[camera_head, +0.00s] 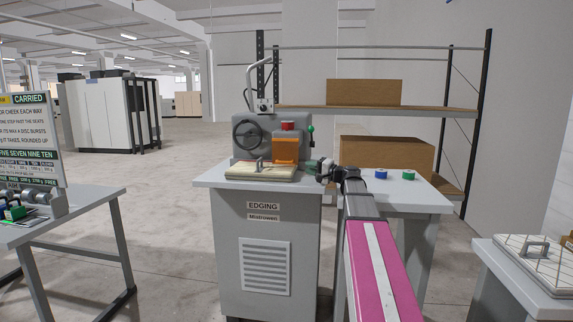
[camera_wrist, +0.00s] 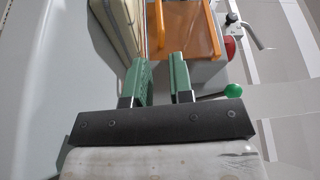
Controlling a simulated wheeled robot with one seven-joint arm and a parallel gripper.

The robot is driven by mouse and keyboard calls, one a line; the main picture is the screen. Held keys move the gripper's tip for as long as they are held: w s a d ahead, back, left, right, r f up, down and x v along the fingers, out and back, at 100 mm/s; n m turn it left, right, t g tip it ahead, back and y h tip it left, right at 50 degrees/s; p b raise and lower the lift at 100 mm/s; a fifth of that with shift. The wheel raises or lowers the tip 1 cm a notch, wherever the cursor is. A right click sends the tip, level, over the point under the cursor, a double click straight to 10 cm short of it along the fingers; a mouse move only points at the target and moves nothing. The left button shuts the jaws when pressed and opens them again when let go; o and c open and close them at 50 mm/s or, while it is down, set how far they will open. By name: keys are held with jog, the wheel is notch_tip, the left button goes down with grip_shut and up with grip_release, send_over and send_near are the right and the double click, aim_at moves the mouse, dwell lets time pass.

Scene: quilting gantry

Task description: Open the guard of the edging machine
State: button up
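The grey edging machine (camera_head: 252,138) stands on a cabinet labelled EDGING. Its orange guard (camera_head: 285,150) is on the front right of the machine, below a red knob (camera_head: 288,126), and appears lowered. My gripper (camera_head: 322,168) is just right of the guard, low over the cabinet top. In the wrist view, my gripper (camera_wrist: 160,72) has its two green fingers apart with an empty gap between them. The orange guard (camera_wrist: 200,32) is just beyond the fingertips; whether they touch it I cannot tell.
A cream pad (camera_head: 238,172) with a handle lies before the machine. A green-balled lever (camera_head: 311,129) sticks up at its right, also close right of my fingers in the wrist view (camera_wrist: 233,90). Blue (camera_head: 381,174) and green (camera_head: 408,174) spools and a cardboard box (camera_head: 400,155) are to the right.

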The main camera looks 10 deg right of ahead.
aim_at(290, 170)
jog(key=x, duration=1)
grip_shut()
